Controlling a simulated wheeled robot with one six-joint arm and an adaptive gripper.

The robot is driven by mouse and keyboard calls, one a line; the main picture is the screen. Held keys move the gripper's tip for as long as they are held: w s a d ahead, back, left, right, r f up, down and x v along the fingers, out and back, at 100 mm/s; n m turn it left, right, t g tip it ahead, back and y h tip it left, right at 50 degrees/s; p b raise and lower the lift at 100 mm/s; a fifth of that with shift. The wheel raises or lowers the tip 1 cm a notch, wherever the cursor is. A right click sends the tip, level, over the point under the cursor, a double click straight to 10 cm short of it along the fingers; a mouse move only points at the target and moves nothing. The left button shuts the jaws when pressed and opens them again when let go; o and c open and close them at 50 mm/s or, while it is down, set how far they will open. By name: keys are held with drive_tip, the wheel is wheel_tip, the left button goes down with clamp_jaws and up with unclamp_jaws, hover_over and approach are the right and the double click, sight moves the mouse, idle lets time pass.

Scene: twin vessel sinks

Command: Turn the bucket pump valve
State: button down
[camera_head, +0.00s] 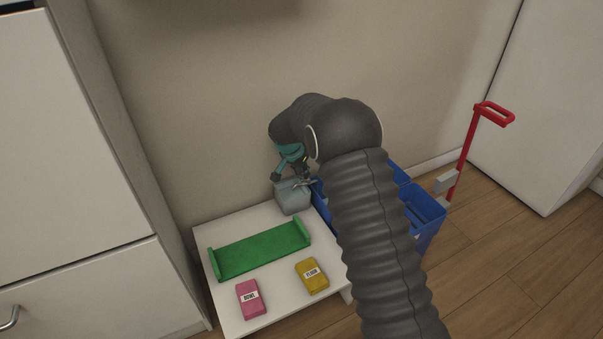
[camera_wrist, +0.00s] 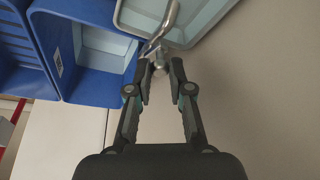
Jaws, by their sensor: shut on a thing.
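The pump bucket (camera_head: 293,198) is a small pale grey container at the back right corner of the low white table. It also shows at the top of the wrist view (camera_wrist: 204,22). Its metal valve (camera_wrist: 160,52) and curved spout (camera_wrist: 168,18) are at the bucket's edge. My gripper (camera_wrist: 161,70) is closed in on the valve, with one dark finger on each side of it. In the head view my gripper (camera_head: 301,172) is just above the bucket, and the valve is hard to make out there.
Blue mop buckets (camera_head: 424,215) with a red handle (camera_head: 467,150) stand right of the table. A green tray (camera_head: 262,250), a pink sponge (camera_head: 250,299) and a yellow sponge (camera_head: 312,276) lie on the white table (camera_head: 220,290). A wall is close behind.

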drive_tip(key=shift+s+d+n+y, duration=0.15)
drive_tip(key=shift+n+y, duration=0.15)
drive_tip(key=shift+n, duration=0.55)
drive_tip(key=shift+s+d+n+y, duration=0.15)
drive_tip(key=shift+n+y, duration=0.15)
drive_tip(key=shift+n, duration=0.55)
drive_tip(key=shift+a, duration=0.1)
drive_tip(key=c, duration=1.1)
unclamp_jaws()
drive_tip(key=shift+o, duration=0.2)
drive_tip(key=v, duration=1.2)
drive_tip(key=shift+s, duration=0.15)
drive_tip(key=shift+f, duration=0.1)
